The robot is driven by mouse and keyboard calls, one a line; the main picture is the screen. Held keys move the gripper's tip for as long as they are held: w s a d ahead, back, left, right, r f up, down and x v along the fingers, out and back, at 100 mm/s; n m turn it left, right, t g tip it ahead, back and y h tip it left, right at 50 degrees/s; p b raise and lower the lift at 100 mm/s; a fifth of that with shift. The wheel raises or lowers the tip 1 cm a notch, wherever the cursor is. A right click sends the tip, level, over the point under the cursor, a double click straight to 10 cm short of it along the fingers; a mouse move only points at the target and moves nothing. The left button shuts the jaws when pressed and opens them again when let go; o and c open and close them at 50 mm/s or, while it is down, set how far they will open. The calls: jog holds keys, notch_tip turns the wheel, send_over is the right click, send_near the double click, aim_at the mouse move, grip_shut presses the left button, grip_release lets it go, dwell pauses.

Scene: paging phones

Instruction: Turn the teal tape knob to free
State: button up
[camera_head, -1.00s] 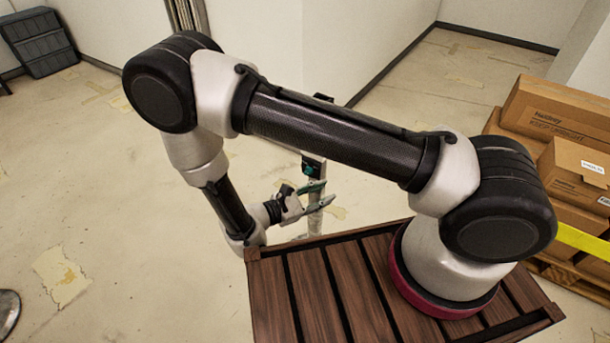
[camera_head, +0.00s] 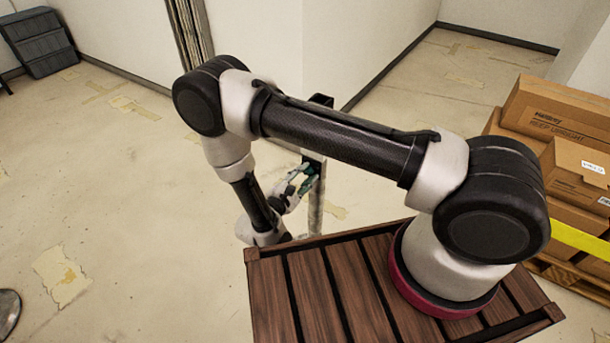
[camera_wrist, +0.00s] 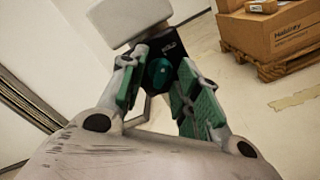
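The teal tape knob (camera_wrist: 159,73) is a round knob on a dark panel (camera_wrist: 172,50) in the wrist view. My gripper (camera_wrist: 161,66) is open, with its green-padded fingers to the left and right of the knob. The knob shows in the gap between them, and no contact is visible. In the head view my gripper (camera_head: 299,180) is close to the dark panel on a pale post (camera_head: 316,209). The knob cannot be told clearly from the green pads there. Its marking for free cannot be read.
A pale block (camera_wrist: 128,22) sits above the panel in the wrist view. Cardboard boxes (camera_head: 560,115) are stacked on a pallet at the right, with a yellow band (camera_head: 580,241) in front. The floor to the left is largely clear.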

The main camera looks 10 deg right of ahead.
jog(key=shift+w+d, duration=0.15)
jog(key=shift+d, duration=0.05)
jog(key=shift+c, duration=0.4)
grip_shut()
